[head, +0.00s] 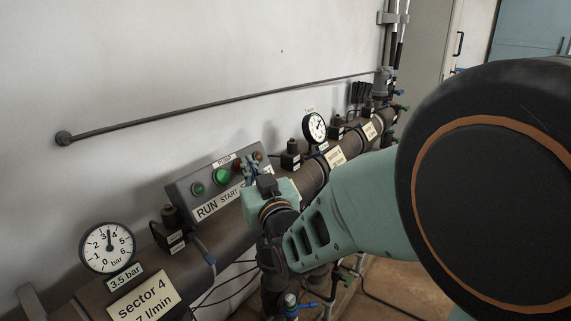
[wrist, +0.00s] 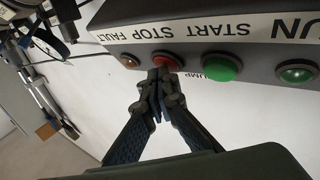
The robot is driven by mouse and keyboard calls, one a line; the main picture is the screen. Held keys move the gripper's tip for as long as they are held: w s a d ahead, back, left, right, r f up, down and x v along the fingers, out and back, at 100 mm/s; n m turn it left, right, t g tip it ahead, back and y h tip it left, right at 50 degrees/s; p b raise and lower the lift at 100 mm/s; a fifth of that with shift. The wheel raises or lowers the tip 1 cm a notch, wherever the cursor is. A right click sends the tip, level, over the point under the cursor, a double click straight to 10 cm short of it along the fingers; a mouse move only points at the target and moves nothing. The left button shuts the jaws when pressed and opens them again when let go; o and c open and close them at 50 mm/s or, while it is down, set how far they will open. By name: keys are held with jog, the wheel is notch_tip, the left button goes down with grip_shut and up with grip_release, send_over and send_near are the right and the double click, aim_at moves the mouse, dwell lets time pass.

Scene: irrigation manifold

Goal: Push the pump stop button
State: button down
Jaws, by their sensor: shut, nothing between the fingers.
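The pump panel (head: 183,197) is a grey box on the wall side of the pipe in the head view. In the wrist view the panel (wrist: 255,57) appears upside down, and its red stop button (wrist: 168,58) sits beside the STOP label. My gripper (wrist: 160,76) is shut and empty, its fingertips right at the red button and covering part of its lower edge. I cannot tell whether they touch it. In the head view my gripper (head: 250,166) is in front of the panel's right part and hides the stop button's surroundings.
The green start button (wrist: 221,66), the green run lamp (wrist: 296,73) and the amber fault lamp (wrist: 129,61) flank the stop button. A gauge (head: 107,248) stands at the lower left, another gauge (head: 314,127) further right. The pipe (head: 228,240) runs below the panel.

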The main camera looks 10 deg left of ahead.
dwell(0.5)
jog(key=shift+s+d+r, duration=0.3)
jog(key=shift+d+r, duration=0.1)
jog(key=shift+d, duration=0.35)
jog(key=shift+s+d+r, duration=0.3)
jog(key=shift+d+r, duration=0.15)
jog(key=shift+d, duration=0.2)
jog(key=shift+s+d+r, duration=0.25)
jog(key=shift+d+r, duration=0.15)
jog(key=shift+d, duration=0.3)
jog(key=shift+s+d+r, duration=0.3)
jog(key=shift+d+r, duration=0.15)
jog(key=shift+d, duration=0.2)
